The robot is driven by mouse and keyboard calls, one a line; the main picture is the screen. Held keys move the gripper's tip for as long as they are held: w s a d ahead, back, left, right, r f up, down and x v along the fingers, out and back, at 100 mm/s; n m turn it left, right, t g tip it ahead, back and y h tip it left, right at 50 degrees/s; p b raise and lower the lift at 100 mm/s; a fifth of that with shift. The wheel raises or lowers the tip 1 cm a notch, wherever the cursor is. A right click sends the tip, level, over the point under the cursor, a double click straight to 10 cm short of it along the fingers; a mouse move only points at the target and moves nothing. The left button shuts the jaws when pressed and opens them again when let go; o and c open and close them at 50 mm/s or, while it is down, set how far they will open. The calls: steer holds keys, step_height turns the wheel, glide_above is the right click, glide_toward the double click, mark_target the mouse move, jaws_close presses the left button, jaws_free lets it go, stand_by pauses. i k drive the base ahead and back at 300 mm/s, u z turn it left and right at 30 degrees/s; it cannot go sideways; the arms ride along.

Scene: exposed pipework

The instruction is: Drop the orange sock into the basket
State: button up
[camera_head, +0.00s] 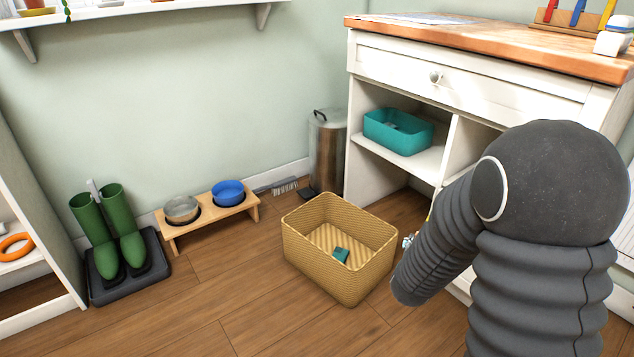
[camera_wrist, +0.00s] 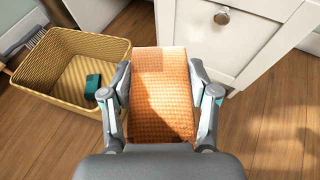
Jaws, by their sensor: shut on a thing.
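The orange sock (camera_wrist: 162,92) is a flat, textured orange piece between the two fingers of my gripper (camera_wrist: 162,98) in the wrist view. My gripper is shut on it. In the head view the sock is hidden and my arm covers most of the gripper. The woven yellow basket (camera_head: 375,268) stands on the floor in the middle of the head view, open at the top. It also shows at the left of the wrist view (camera_wrist: 58,100), with the gripper and sock beside its right edge. A small teal item (camera_head: 341,254) lies inside the basket.
A white cabinet (camera_head: 470,88) with a teal bin (camera_head: 398,132) on its shelf stands right of the basket. A metal trash can (camera_head: 327,150) is behind it. A pet bowl stand (camera_head: 208,222) and green boots (camera_head: 109,232) on a black tray are at left. Floor in front is clear.

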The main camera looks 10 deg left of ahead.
mark_target(347, 260)
steer(key=u, duration=0.7)
steer(key=i, duration=1.15)
steer(key=u, duration=0.65)
